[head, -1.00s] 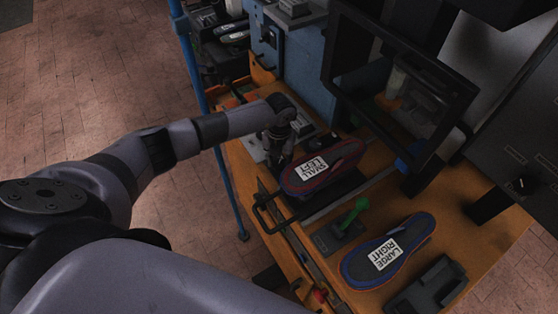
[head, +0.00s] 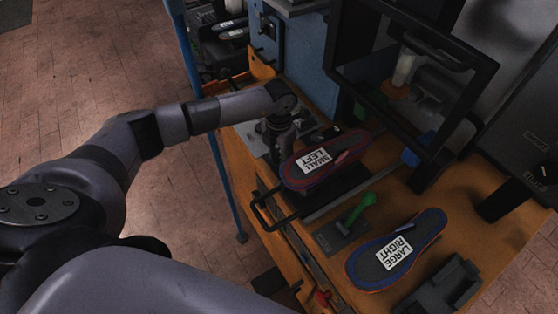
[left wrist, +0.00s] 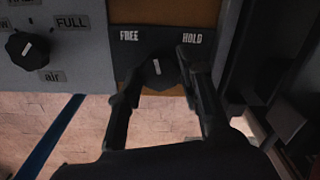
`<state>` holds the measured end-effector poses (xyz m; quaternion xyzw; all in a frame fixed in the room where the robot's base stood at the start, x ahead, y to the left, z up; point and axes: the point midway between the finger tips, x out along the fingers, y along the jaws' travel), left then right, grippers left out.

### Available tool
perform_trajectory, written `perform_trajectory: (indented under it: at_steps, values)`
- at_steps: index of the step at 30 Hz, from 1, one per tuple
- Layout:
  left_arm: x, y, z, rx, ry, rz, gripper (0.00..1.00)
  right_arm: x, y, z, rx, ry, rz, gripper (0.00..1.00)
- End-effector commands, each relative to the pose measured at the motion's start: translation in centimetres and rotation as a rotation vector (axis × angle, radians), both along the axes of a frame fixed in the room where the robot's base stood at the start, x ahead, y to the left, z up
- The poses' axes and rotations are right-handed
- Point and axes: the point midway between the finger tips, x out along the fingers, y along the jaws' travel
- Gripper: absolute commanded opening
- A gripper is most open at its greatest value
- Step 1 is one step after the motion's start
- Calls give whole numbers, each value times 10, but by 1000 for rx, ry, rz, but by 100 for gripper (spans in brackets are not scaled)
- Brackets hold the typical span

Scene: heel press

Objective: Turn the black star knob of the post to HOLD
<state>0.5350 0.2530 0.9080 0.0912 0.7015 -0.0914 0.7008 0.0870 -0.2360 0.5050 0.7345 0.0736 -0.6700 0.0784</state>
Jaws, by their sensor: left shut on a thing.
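The black star knob (left wrist: 161,72) shows in the left wrist view below a dark plate with the words FREE (left wrist: 129,36) at left and HOLD (left wrist: 192,38) at right. Its white pointer mark (left wrist: 157,67) points almost straight up, between the two words and a little toward FREE. My left gripper (left wrist: 160,82) is shut on the knob, one finger on each side of it. In the head view my left gripper (head: 278,134) reaches down beside the SMALL LEFT shoe piece; the knob cannot be made out there. My right gripper is not in view.
A second black dial (left wrist: 27,50) with FULL and air labels sits left of the knob. A dark framed guard (head: 480,85) stands behind.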

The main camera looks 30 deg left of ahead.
Motion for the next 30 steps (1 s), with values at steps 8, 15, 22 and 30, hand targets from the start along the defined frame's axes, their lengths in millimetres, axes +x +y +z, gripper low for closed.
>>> perform_trajectory:
  at_steps: [8, 15, 22, 30]
  values:
    - [2, 1, -4, 1, -6, -263, 6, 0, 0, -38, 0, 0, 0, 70]
    - [2, 1, -5, 1, -5, -490, 6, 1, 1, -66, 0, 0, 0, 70]
    - [2, 0, -4, 1, -6, -702, 6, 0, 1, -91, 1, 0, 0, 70]
    - [2, 1, -2, 2, -5, -907, 6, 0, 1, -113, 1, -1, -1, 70]
